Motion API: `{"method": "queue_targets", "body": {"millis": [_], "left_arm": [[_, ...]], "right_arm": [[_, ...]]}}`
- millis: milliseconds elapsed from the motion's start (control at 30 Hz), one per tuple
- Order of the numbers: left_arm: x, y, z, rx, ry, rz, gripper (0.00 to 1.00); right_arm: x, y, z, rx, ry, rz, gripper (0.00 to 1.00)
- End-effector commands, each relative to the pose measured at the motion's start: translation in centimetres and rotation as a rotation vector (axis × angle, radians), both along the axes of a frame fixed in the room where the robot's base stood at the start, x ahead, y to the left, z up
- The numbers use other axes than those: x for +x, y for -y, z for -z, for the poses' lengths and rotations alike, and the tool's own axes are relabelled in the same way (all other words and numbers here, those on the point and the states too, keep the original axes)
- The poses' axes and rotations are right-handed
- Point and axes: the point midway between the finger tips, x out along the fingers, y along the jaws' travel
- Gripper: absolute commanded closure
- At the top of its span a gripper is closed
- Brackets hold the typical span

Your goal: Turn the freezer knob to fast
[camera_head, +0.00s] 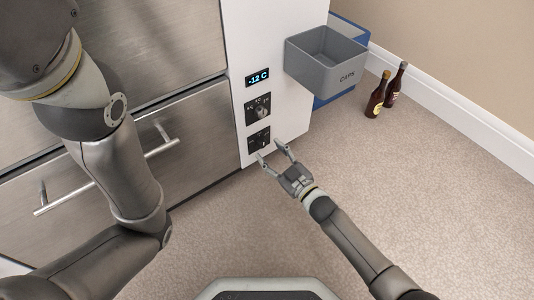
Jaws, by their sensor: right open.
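A white control panel (283,60) on the side of the steel appliance carries a lit display (258,77) reading -12 C. Below it is an upper dial (260,110) with a grey knob on a black plate. A lower black control plate (258,140) sits under that. Its markings are too small to read, and I cannot tell which setting either control is at. My right gripper (269,151) is open, with its fingertips close to the lower plate, one to each side of its lower part. I cannot tell whether they touch it. My left gripper is out of view.
A grey bin labelled CAPS (325,62) hangs on the panel's right side, with a blue bin (350,35) behind it. Two brown bottles (377,95) stand on the floor by the wall. Steel drawers (185,130) with bar handles are at left. The carpet (430,200) at right is clear.

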Motion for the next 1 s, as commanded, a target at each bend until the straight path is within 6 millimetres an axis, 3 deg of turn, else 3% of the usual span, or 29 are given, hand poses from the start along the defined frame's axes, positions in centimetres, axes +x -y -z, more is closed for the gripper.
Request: {"method": "queue_targets", "body": {"millis": [233, 600, 933, 1000], "left_arm": [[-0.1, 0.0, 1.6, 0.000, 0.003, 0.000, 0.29], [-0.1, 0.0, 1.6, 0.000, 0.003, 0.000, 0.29], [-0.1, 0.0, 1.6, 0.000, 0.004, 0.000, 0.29], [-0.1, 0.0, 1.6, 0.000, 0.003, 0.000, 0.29]], "right_arm": [[2.0, -1.4, 0.2, 0.000, 0.000, 0.000, 0.49], [2.3, -1.7, 0.0, 0.000, 0.000, 0.000, 0.49], [2.3, -1.7, 0.0, 0.001, -0.001, 0.000, 0.91], [2.3, -1.7, 0.0, 0.001, -0.001, 0.000, 0.94]]}}
